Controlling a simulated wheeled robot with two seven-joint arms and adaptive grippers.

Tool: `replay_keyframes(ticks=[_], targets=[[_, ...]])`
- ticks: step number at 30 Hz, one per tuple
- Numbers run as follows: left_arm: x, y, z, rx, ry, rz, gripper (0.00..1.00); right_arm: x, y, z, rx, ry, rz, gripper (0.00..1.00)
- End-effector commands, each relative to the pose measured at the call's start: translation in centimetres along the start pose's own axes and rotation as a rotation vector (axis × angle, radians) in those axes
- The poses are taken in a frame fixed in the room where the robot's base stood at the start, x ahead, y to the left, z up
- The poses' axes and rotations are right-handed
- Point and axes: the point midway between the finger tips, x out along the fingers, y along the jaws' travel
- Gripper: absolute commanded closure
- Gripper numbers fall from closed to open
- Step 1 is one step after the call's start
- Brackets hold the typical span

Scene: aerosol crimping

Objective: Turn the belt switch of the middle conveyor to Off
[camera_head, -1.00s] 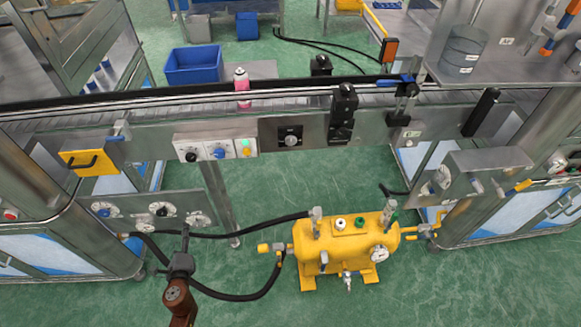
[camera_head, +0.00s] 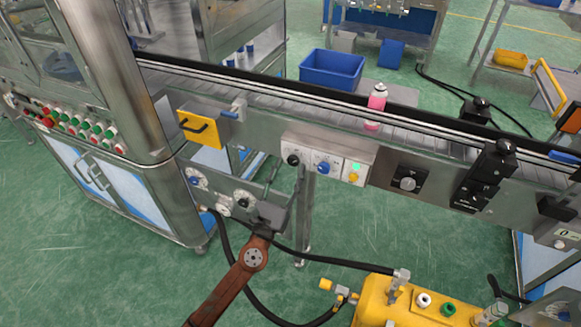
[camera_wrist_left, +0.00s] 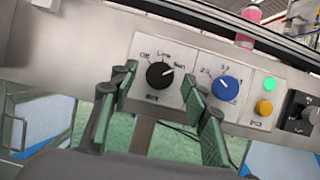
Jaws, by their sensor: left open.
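A white control panel (camera_head: 327,161) is on the conveyor's front. It carries a black rotary knob (camera_head: 293,160), a blue knob (camera_head: 322,168), a lit green light (camera_head: 357,167) and a yellow button (camera_head: 354,177). In the left wrist view the black knob (camera_wrist_left: 160,76) has labels around it, "Off" at upper left; its white mark points to the upper right. My left gripper (camera_head: 285,172) is open, below and in front of the panel. In the wrist view its fingers (camera_wrist_left: 158,77) stand either side of the black knob; contact cannot be told. My right gripper is out of view.
A pink can (camera_head: 377,100) stands on the conveyor. A yellow-fronted box (camera_head: 200,129) sticks out left of the panel. A black switch (camera_head: 408,181) is to its right. Below are gauges (camera_head: 243,200), hoses and a yellow tank (camera_head: 425,305).

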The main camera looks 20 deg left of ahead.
Motion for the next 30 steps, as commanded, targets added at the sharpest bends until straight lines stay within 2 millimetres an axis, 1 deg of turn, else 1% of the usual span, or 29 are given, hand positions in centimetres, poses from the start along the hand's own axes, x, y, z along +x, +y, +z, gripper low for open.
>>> replay_keyframes(ticks=[1,4,12,13,30], targets=[[0.49,-0.03,0.0,-0.002,-0.001,0.0,0.57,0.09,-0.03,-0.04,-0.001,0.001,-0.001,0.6],[0.99,-0.02,-0.06,-0.002,0.001,0.0,0.57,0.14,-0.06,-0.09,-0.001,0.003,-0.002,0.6],[1.14,-0.01,-0.06,-0.002,0.001,0.0,0.57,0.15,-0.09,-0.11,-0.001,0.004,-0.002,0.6],[1.13,-0.01,-0.06,-0.002,0.001,0.0,0.59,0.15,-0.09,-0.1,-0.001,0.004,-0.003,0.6],[1.1,0.01,-0.07,-0.002,0.001,0.0,0.98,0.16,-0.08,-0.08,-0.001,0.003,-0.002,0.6]])
